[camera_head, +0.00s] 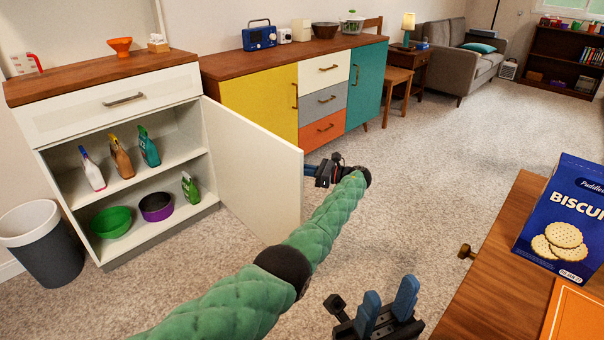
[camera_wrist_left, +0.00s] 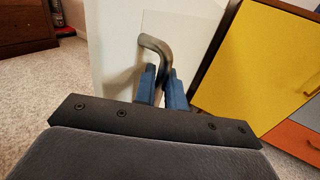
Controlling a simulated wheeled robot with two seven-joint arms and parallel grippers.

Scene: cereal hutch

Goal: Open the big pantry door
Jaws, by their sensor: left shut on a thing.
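The white pantry door (camera_head: 253,168) stands swung wide open from the white cabinet, with its inner face towards the head camera. My left gripper (camera_head: 313,169) is at the door's free edge, on its outer side, with the fingertips largely hidden in the head view. In the left wrist view its blue fingers (camera_wrist_left: 160,76) are closed around the curved metal door handle (camera_wrist_left: 154,45), against the pale door panel. My right gripper (camera_head: 388,302) is at the bottom of the head view. Its two blue fingers are apart, with nothing between them.
The cabinet shelves (camera_head: 175,157) hold several bottles, a green bowl (camera_head: 112,222) and a purple bowl (camera_head: 156,206). A bin (camera_head: 58,262) stands left. A yellow-fronted sideboard (camera_head: 258,106) is behind the door. A wooden counter with a biscuit box (camera_head: 563,222) is at right. Carpet between is clear.

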